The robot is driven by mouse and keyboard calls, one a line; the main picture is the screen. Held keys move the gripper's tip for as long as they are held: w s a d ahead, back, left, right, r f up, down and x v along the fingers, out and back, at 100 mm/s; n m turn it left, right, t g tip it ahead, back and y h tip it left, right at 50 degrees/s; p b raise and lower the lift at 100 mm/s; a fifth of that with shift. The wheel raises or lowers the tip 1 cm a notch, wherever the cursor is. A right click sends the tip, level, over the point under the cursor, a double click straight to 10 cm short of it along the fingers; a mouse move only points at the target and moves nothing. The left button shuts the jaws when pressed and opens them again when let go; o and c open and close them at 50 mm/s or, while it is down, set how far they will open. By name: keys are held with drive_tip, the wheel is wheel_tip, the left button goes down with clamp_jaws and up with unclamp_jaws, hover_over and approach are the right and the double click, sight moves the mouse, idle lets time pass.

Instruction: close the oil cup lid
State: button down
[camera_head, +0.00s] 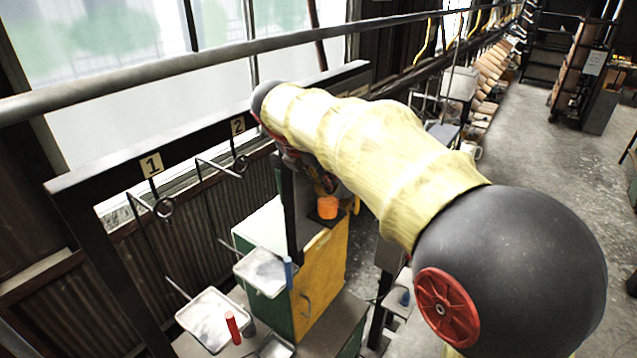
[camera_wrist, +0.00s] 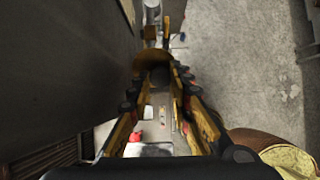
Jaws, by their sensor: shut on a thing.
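The orange oil cup (camera_head: 327,207) stands by a dark post near the yellow and green cabinet in the head view. My gripper (camera_head: 324,184) is just above it, mostly hidden behind my arm. In the wrist view my gripper (camera_wrist: 158,88) has its yellow and black fingers closed in around a dark round part at an orange-brown disc (camera_wrist: 150,60), which looks like the oil cup lid. The fingers cover much of the lid, so its exact angle on the cup cannot be told.
A dark rail with number plates 1 (camera_head: 151,164) and 2 (camera_head: 238,126) and wire hangers runs at left. Metal trays (camera_head: 210,318) stand below, with a red-handled tool (camera_head: 233,328) nearby. The yellow and green cabinet (camera_head: 321,268) is close under my gripper. Open floor (camera_head: 540,150) lies to the right.

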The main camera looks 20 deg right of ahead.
drive_tip(key=g+y, duration=0.1)
drive_tip(key=w+d+g+y, duration=0.1)
drive_tip(key=d+y, duration=0.1)
drive_tip(key=shift+w+f+g+y, duration=0.25)
drive_tip(key=shift+w+g+y, duration=0.05)
drive_tip(key=shift+g+y, duration=0.1)
drive_tip(key=shift+w+d+f+g+y, duration=0.2)
drive_tip(key=shift+d+g+y, duration=0.15)
drive_tip(key=shift+y, duration=0.2)
drive_tip(key=shift+w+d+f+g+y, duration=0.15)
drive_tip(key=shift+d+g+y, duration=0.05)
drive_tip(key=shift+g+y, duration=0.3)
drive_tip(key=shift+w+d+f+g+y, duration=0.15)
drive_tip(key=shift+f+g+y, duration=0.1)
drive_tip(key=shift+y, duration=0.3)
drive_tip(key=c, duration=1.6)
unclamp_jaws()
drive_tip(key=shift+r, duration=0.15)
